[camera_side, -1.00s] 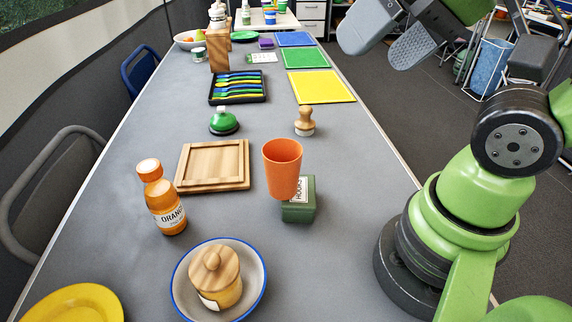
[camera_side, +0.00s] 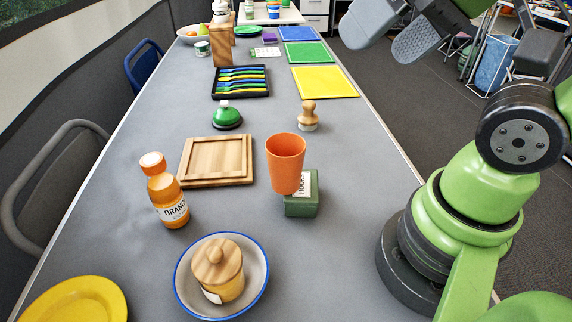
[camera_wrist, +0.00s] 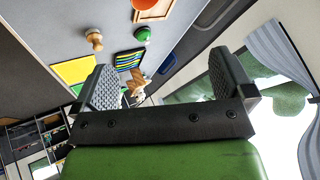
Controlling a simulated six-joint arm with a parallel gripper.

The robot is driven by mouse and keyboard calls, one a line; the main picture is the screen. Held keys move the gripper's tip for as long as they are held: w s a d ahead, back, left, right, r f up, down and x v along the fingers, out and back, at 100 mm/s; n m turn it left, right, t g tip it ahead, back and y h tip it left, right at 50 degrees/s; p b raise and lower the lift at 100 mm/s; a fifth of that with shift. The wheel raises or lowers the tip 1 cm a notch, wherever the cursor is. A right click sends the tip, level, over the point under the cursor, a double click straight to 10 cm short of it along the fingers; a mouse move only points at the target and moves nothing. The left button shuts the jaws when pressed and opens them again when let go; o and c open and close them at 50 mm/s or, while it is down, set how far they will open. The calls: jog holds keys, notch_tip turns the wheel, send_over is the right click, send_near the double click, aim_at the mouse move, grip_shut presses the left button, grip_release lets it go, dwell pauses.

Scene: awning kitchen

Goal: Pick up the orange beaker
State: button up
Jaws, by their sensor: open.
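The orange beaker (camera_side: 286,163) stands upright in the middle of the table in the side view. It overlaps a green box (camera_side: 303,197) in the picture, and I cannot tell whether it rests on the box or stands in front of it. My gripper (camera_side: 390,32) is at the top right of the side view, high above the table edge and well apart from the beaker. In the wrist view my gripper (camera_wrist: 168,88) has its two fingers wide apart with nothing between them.
Near the beaker are a wooden tray (camera_side: 217,181), an orange bottle (camera_side: 165,192), a wooden stamp-like tool (camera_side: 308,116) and a green bell-shaped thing (camera_side: 226,116). A blue-rimmed bowl (camera_side: 257,292) holds a wooden-lidded jar (camera_side: 219,268). Bare table lies right of the green box.

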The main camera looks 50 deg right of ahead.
jog(key=n, duration=0.2)
jog(key=n+g+h, duration=0.1)
jog(key=n+g, duration=0.4)
jog(key=n, duration=1.4)
send_near(286, 158)
jog(key=shift+w+d+f+n+g+h, duration=0.15)
jog(key=shift+w+d+f+n+g, duration=0.35)
jog(key=shift+f+n, duration=1.35)
jog(key=shift+w+d+f+n+g+h, duration=0.1)
jog(key=shift+w+f+n+g+h, duration=0.15)
jog(key=shift+w+f+n, duration=1.5)
jog(key=shift+s+d+f+n+g+h, duration=0.1)
jog(key=shift+s+d+f+n+g, duration=0.2)
jog(key=shift+f+n, duration=1.7)
jog(key=shift+f+m, duration=0.7)
jog(key=shift+m, duration=0.1)
jog(key=shift+c, duration=0.2)
jog(key=c, duration=1)
